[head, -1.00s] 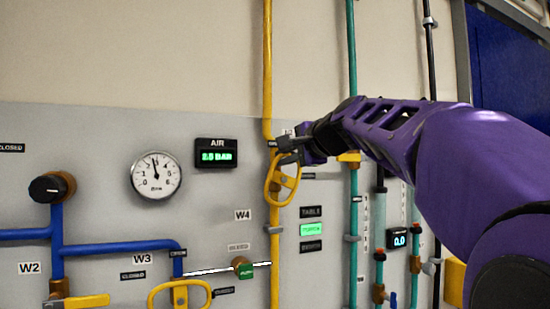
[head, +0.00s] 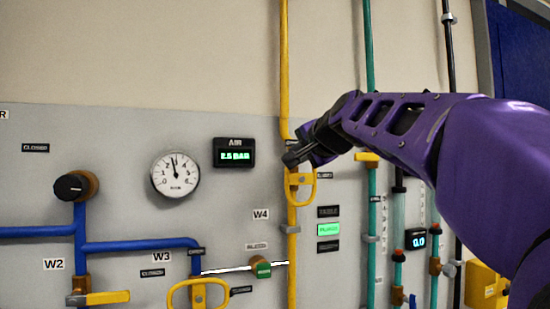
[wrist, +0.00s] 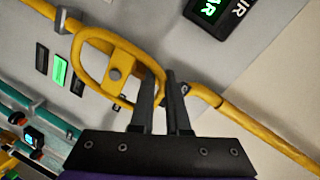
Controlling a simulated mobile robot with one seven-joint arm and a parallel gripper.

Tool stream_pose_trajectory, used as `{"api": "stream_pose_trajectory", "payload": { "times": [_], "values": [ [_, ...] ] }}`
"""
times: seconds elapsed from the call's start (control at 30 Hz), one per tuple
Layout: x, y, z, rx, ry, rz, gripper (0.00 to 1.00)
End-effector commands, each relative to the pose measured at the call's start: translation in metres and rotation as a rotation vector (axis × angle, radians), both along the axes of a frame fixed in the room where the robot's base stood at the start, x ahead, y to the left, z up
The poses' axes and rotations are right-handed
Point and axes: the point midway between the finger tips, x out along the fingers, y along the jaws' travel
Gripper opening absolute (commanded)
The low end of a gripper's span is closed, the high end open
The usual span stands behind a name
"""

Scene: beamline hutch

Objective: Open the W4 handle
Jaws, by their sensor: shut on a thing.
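The W4 handle (head: 301,180) is a yellow loop on the vertical yellow pipe (head: 285,80), above and right of the W4 label (head: 261,214). My gripper (head: 293,159) is at the handle's upper end and hides part of it. In the wrist view the loop (wrist: 122,60) surrounds a grey hub bolt, and my gripper (wrist: 164,80) is shut on its near rim, one finger on either side. The exact contact is partly hidden by the fingers.
An AIR display (head: 234,153) and a round gauge (head: 175,174) are left of the handle. A teal pipe (head: 369,50) stands close on the right, behind my arm.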

Motion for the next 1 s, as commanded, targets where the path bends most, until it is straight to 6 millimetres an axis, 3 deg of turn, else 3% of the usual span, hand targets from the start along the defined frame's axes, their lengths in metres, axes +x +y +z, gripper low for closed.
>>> {"api": "stream_pose_trajectory", "payload": {
  "times": [0.17, 0.2, 0.37, 1.0],
  "values": [
    [-0.0007, 0.0026, 0.0004, -0.001, 0.000, 0.005, 0.00],
    [-0.0007, 0.0026, 0.0003, -0.001, 0.000, 0.006, 0.17],
    [-0.0004, 0.0022, -0.0003, 0.000, 0.001, 0.005, 0.43],
    [-0.0008, 0.0002, 0.0029, 0.000, 0.002, 0.001, 0.43]
  ]
}}
